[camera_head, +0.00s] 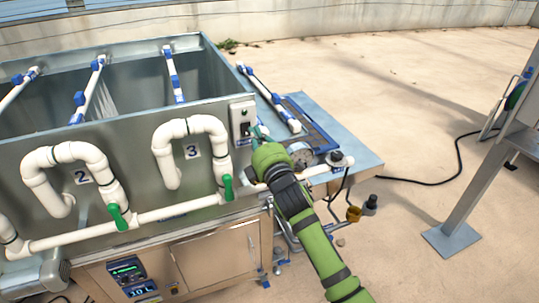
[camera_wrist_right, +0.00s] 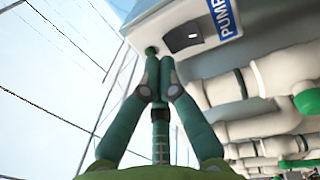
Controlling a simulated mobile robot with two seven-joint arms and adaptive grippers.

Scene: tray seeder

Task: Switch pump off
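The pump switch box (camera_head: 242,107) is a pale box on the right end of the metal tank's front wall. It has a dark switch plate on its face. In the right wrist view the box (camera_wrist_right: 160,18) fills the top middle, with a blue PUMP label (camera_wrist_right: 224,17) and a dark switch (camera_wrist_right: 183,38). My right gripper (camera_head: 258,131) is right beside the box. In the wrist view its green fingers (camera_wrist_right: 160,62) are together at the tips, with nothing seen between them. The tips lie close to the box's lower edge; I cannot tell whether they touch it. My left gripper is not in view.
White pipes (camera_head: 150,215) with green valve handles run along the tank front (camera_head: 130,150). A round gauge (camera_head: 301,153) and a blue-grey side shelf (camera_head: 350,150) are right of the box. A cabinet (camera_head: 215,262) is below. The floor to the right is mostly open, with a black cable (camera_head: 430,182) and a metal post (camera_head: 485,185).

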